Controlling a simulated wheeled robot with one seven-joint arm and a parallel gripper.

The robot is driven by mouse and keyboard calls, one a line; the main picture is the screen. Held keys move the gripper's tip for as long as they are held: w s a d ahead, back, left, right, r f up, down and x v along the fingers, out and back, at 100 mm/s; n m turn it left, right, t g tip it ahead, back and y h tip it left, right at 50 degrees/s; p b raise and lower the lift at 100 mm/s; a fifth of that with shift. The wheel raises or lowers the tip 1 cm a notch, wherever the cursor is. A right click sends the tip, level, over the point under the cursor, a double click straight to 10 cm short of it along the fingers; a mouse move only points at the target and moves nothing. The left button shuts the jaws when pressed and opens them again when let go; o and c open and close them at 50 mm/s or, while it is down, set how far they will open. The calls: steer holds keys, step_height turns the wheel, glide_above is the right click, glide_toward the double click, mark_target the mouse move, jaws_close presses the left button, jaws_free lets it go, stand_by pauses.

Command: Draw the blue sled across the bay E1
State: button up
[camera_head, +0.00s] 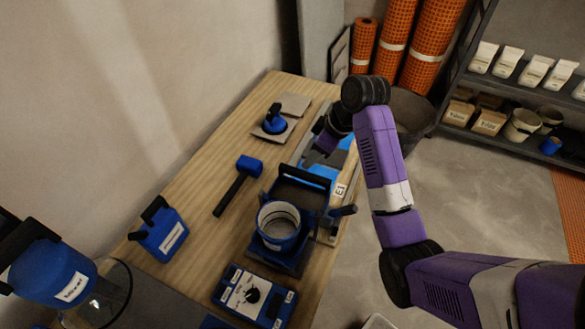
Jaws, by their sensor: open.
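The blue sled (292,262) stands on the near part of the wooden bench, with a round open canister (279,222) on it and a dark handle frame at its far side. A dark lever sticks out to its right. The bay labelled E1 (340,190) lies around and beyond the sled, with grey rails and a bright blue surface (323,171) between them. My gripper (318,160) is over the far part of the bay, beyond the sled and apart from its body. It is open, and I see nothing between its jaws. The wrist partly hides the bay's far end.
The wooden bench (205,205) also holds a blue mallet (238,183), a suction cup on a tile (274,121), a blue jug (162,232) and a blue case (254,297). A dark bin (410,112) and orange rolls (398,40) stand beyond. The floor at right is clear.

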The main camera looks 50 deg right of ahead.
mark_target(301, 172)
steer(key=shift+s+a+f, duration=0.2)
steer(key=shift+s+f, duration=0.05)
steer(key=x, duration=0.7)
steer(key=shift+w+a+f, duration=0.1)
steer(key=shift+f, duration=0.2)
jaws_close()
stand_by(1.0)
